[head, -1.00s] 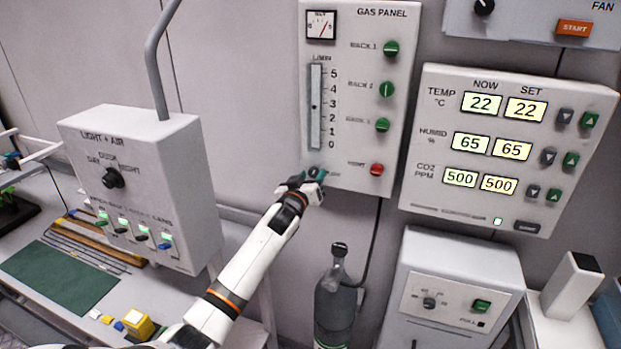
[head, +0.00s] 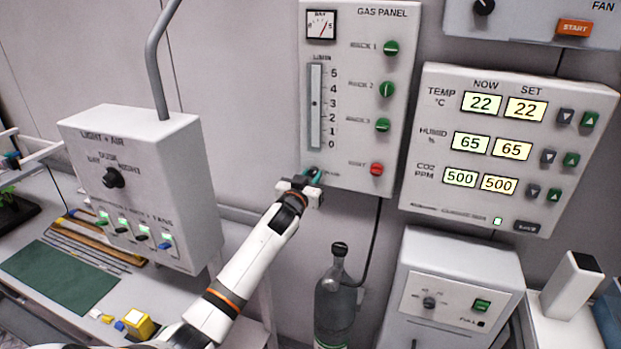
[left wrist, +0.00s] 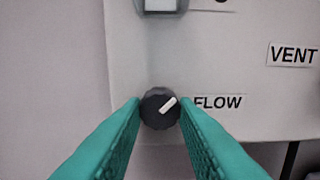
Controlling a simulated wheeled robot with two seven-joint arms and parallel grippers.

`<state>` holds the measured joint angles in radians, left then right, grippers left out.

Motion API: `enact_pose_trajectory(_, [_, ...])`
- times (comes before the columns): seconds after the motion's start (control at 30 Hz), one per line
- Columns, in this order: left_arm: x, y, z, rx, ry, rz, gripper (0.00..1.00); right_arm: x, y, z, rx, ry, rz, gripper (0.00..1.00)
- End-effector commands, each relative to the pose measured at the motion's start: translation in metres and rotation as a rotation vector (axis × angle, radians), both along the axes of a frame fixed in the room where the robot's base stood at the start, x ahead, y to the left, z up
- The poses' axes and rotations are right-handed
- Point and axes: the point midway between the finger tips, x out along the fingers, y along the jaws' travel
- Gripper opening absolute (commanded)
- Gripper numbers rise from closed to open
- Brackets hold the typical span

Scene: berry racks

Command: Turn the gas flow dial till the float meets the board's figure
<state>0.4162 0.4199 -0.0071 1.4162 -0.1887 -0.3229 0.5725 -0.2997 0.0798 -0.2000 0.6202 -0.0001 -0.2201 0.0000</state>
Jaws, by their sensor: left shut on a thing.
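The gas panel (head: 350,175) hangs on the wall. Its flow tube (head: 315,125) has a scale from 0 to 5, and the small dark float (head: 314,103) sits close to the 3 mark. The dark round flow dial (left wrist: 152,112) shows in the left wrist view beside the FLOW label, its white pointer aimed up and right. My left gripper (head: 313,177) is at the panel's lower left corner; its teal fingers, also in the left wrist view (left wrist: 160,112), are shut on the dial from both sides. They hide the dial in the head view. I see no board with a figure.
Green rack knobs (head: 386,89) and a red vent knob (head: 376,169) are on the same panel. A light and air box (head: 190,160) stands left of my arm. A gas bottle (head: 337,300) and a white cabinet (head: 455,260) stand below.

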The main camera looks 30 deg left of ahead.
Motion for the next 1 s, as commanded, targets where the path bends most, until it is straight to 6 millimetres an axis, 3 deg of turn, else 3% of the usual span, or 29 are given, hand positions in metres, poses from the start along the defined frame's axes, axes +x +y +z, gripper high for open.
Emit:
enact_pose_trajectory(0.03, [0.000,0.000,0.000,0.000,0.001,0.000,0.04,0.000,0.000,0.000,0.000,0.000,0.000,0.36])
enact_pose_trajectory(0.07, [0.000,0.000,0.000,-0.001,0.001,0.000,0.31,0.000,0.000,0.000,0.000,0.000,0.000,0.36])
enact_pose_trajectory(0.17, [0.000,0.000,0.000,-0.001,0.001,0.000,0.48,0.000,0.000,0.000,0.000,0.000,0.000,0.36])
enact_pose_trajectory(0.57, [-0.005,-0.001,-0.001,-0.002,0.000,0.000,0.48,0.000,0.000,-0.002,0.000,0.000,0.000,0.36])
enact_pose_trajectory(0.77, [-0.030,-0.008,-0.003,-0.001,0.002,-0.002,0.48,0.000,0.000,-0.008,0.000,0.000,0.000,0.36])
enact_pose_trajectory(1.0, [-0.075,-0.018,-0.004,-0.002,0.000,-0.002,0.48,0.000,0.000,-0.019,0.000,0.000,0.000,0.36])
